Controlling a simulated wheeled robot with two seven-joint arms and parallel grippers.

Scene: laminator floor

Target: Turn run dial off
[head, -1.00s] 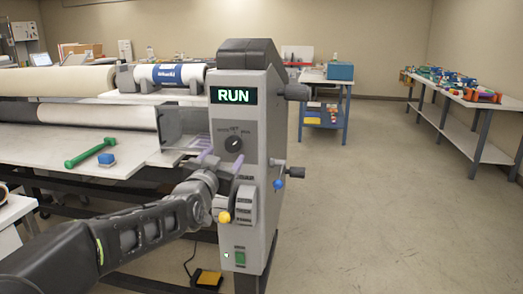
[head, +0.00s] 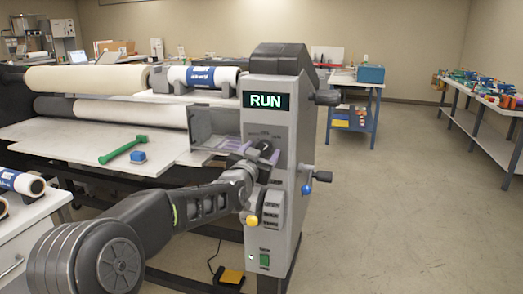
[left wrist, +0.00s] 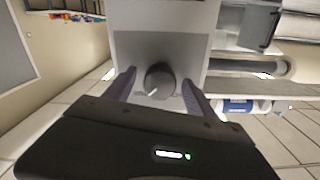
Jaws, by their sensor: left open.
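The laminator's end housing (head: 255,190) stands upright in the middle of the head view. Its lit display (head: 265,103) reads RUN. The dark round run dial (head: 265,147) sits below the display, partly covered by my gripper. In the left wrist view the dial (left wrist: 160,82) shows clearly, with a white pointer mark toward the lower left of that picture. My left gripper (left wrist: 158,78) is open, with one purple finger on each side of the dial and gaps visible. It also shows in the head view (head: 256,154). My right gripper is not in view.
A yellow knob (head: 252,220), a blue ball handle (head: 306,189) and a green switch (head: 264,260) are on the housing. Open floor is on the right.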

